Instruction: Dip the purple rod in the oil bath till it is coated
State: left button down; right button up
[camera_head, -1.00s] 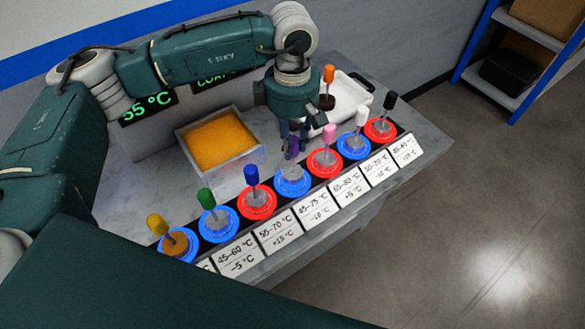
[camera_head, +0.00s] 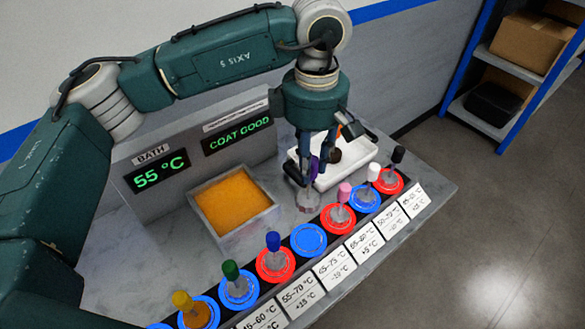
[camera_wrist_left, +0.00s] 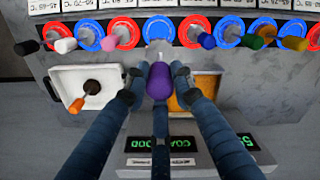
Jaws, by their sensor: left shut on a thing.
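My left gripper (camera_head: 317,165) is shut on the purple rod (camera_head: 314,169). The rod hangs roughly upright, with its grey lower end just behind the row of stands. The purple handle (camera_wrist_left: 160,82) sits between the fingers in the left wrist view. The empty blue stand (camera_head: 308,240) lies in front of the rod. The oil bath (camera_head: 250,227), a square grey basin of orange oil (camera_head: 233,200), is left of the rod. The rod is apart from the oil. The displays read 55 °C (camera_head: 160,176) and COAT GOOD (camera_head: 238,137). My right gripper is not in view.
Several stands in a front row hold rods with yellow, green, blue, pink (camera_head: 344,192), white and black handles. A white tray (camera_head: 362,170) behind the row holds an orange-handled rod (camera_head: 350,128) with a dark end. Shelving (camera_head: 515,75) stands at right.

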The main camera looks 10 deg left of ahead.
pick_arm(q)
jog(key=shift+a+r, duration=0.2)
jog(key=shift+a, duration=0.05)
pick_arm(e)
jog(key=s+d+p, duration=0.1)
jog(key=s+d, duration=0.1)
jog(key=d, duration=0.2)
pick_arm(q)
jog(key=w+a+p, duration=0.1)
jog(key=w+a, duration=0.1)
jog(key=a, duration=0.8)
jog(key=w+a, duration=0.3)
jog(key=a, duration=0.7)
notch_tip(320, 180, down, 9)
jog(key=b, duration=0.6)
jog(key=shift+s+a+r, duration=0.15)
jog(key=shift+a+r, duration=0.05)
jog(key=shift+a, duration=0.15)
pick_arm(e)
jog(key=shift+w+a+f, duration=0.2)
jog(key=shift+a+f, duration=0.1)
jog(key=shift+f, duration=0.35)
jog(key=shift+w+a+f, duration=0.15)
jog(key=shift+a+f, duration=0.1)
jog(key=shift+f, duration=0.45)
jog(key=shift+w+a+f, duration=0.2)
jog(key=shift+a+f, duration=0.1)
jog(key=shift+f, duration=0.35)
